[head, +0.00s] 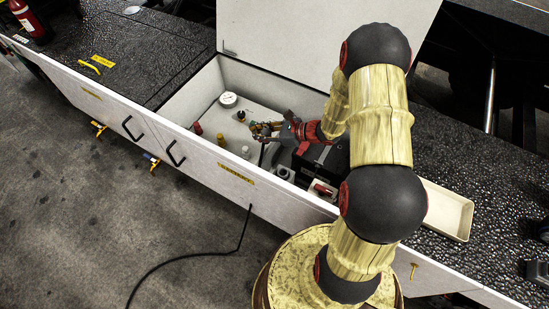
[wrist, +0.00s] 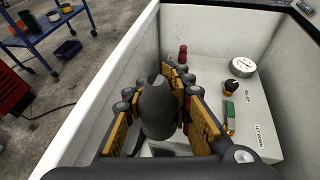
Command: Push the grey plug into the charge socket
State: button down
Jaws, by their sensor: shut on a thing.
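My gripper (head: 266,131) is inside the open white compartment, its fingers pointing to the left. In the wrist view my gripper (wrist: 152,108) has its yellow-padded fingers closed around the dark grey plug (wrist: 158,104), which has a rounded, tapered body. In the head view the plug is mostly hidden by the fingers, and a dark cable hangs below them. A small pale fitting with a dark opening (head: 284,173) on the compartment floor may be the charge socket; I cannot tell for sure. The plug appears apart from it. No socket is clear in the wrist view.
The compartment's front wall (head: 236,180) and raised lid (head: 300,35) bound the space. A round gauge (head: 228,99), red knob (head: 197,128) and black-and-yellow knob (wrist: 231,87) stand inside. A dark box (head: 322,158) and red switch (head: 322,189) sit at the right. A black cable (head: 190,257) crosses the floor.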

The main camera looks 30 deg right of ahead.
jog(key=s+d+f+n+g+y+b, duration=0.1)
jog(key=s+d+f+n+g+y, duration=0.1)
jog(key=s+f, duration=0.5)
jog(key=shift+s+d+n+g, duration=0.2)
jog(key=shift+s+n+g, duration=0.4)
jog(key=shift+s+n, duration=0.1)
jog(key=shift+d, duration=0.1)
jog(key=shift+f+b, duration=1.85)
jog(key=shift+f, duration=1.15)
jog(key=shift+f+b, duration=0.8)
jog(key=shift+f, duration=0.55)
jog(key=c, duration=1.5)
grip_release()
jog(key=shift+o, duration=0.2)
